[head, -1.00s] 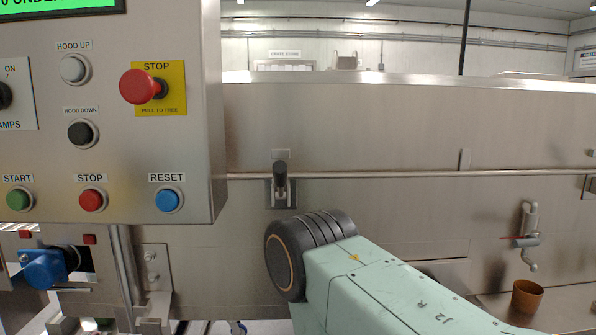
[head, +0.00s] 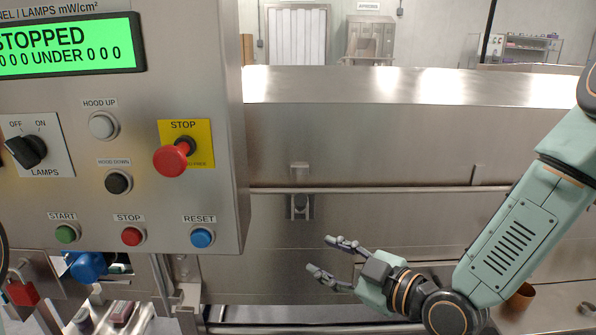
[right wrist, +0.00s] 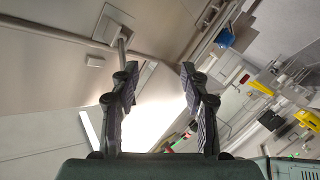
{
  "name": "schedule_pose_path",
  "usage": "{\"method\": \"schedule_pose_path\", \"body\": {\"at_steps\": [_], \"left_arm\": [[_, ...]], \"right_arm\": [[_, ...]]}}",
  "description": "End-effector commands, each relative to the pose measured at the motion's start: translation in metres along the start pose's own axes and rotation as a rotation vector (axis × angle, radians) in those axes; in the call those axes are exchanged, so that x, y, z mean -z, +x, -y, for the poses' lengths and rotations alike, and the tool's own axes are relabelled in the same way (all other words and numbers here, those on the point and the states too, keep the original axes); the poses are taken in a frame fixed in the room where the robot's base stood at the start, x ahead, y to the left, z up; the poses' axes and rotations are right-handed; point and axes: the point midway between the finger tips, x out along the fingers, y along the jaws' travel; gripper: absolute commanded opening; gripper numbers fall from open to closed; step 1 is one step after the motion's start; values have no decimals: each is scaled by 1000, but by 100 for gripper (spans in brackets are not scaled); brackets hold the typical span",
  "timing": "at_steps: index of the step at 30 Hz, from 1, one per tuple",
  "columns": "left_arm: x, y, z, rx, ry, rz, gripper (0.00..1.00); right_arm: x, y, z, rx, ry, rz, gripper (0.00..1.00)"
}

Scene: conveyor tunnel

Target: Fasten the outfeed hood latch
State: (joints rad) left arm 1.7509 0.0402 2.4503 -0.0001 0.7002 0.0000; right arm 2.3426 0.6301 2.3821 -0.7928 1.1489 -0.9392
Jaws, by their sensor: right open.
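The outfeed hood latch (head: 300,208) is a small bracket with a dark-ended lever on the steel front, just below the hood's lower edge rail. A small catch (head: 299,170) sits above it on the hood (head: 390,140). The lever seems to stick out toward me; its exact angle is unclear. My right gripper (head: 319,254) is open and empty, below and slightly right of the latch, fingers pointing left. In the right wrist view the latch (right wrist: 112,24) shows at upper left, its lever running toward the left finger of my open gripper (right wrist: 160,72). My left gripper is not in view.
The control panel (head: 145,215) with buttons and a protruding red stop knob (head: 171,160) stands close left of the latch. Its display reads STOPPED. A long rail (head: 400,189) crosses the front. A brown pot (head: 520,297) sits at lower right, partly behind my right arm.

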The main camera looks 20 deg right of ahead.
Motion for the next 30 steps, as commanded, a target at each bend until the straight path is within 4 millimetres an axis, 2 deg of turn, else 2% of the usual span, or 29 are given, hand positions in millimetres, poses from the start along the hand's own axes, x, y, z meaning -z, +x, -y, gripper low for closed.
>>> {"method": "schedule_pose_path", "body": {"at_steps": [1, 3, 6, 14, 30], "left_arm": [[0, -14, 0, 0, 0, 1, 0], [0, -20, 0, 0, 0, 1, 0], [0, -23, 0, 0, 0, 1, 0], [0, -20, 0, 0, 1, 1, 0], [0, -20, 0, 0, 0, 1, 0]], "right_arm": [[27, -2, -20, -30, -44, -54, 46], [47, -4, -34, -58, -94, -108, 46], [63, -5, -44, -83, -139, -154, 46], [67, 5, -45, -85, -160, -167, 46], [75, 50, -49, -88, -157, -167, 46]]}}
